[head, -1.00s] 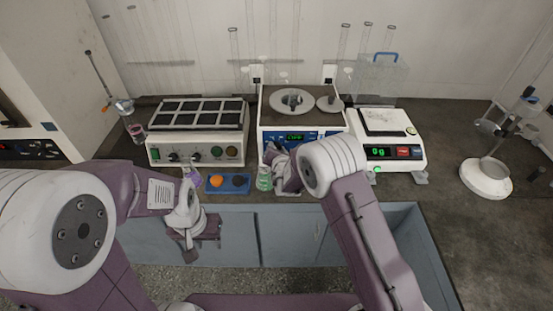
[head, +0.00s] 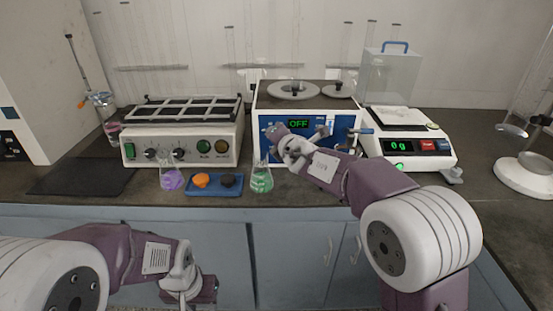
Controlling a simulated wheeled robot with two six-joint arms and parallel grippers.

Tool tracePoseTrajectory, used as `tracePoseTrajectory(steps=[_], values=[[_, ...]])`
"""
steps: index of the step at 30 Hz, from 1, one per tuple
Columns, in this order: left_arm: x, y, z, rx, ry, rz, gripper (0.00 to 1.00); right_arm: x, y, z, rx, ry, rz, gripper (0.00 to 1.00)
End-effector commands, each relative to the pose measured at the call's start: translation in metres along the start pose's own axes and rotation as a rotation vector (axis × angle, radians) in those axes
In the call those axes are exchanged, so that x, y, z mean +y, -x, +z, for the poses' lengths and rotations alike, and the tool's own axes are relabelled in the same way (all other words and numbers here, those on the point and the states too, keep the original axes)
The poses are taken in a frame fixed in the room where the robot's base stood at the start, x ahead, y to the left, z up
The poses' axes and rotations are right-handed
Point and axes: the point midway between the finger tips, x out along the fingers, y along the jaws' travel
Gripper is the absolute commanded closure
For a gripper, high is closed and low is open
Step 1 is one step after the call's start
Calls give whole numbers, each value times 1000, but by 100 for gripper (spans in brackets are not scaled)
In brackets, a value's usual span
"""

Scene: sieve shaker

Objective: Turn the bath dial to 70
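The water bath (head: 345,97) stands at the back middle, a white box with round lids on top and a blue front panel. Its green display (head: 299,124) reads OFF. My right gripper (head: 280,137) is in front of the left part of this panel, below and left of the display. Its wrist and fingers cover part of the panel, so I cannot make out the dial clearly or tell whether the fingers touch it. My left gripper (head: 190,298) is low at the front, apart from the bath, at the picture's bottom edge. Its finger opening is unclear.
A green flask (head: 261,180) stands just below my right gripper. A blue tray (head: 214,188) with an orange and a dark lump and a purple flask (head: 172,178) stand to its left.

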Motion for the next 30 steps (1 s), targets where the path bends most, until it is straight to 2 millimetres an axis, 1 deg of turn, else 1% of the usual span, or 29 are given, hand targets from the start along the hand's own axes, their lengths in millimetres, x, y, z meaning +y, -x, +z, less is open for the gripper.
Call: tracePoseTrajectory(steps=[1, 8, 12, 15, 30], values=[[0, -16, 2, 0, 0, 0, 64, -6, -2, -2, -6, -17, 10, 100], [-1, -55, 6, 0, 0, 0, 64, -8, -2, -3, 3, -115, 49, 100], [-2, -88, 9, 0, 0, 0, 64, -11, -3, -5, 14, -214, 95, 100], [-2, -107, 11, 0, 0, 0, 64, -11, -2, -4, 22, -300, 133, 100], [-4, -183, 19, 0, 0, 0, 64, -11, -2, -6, 64, -734, 320, 100]])
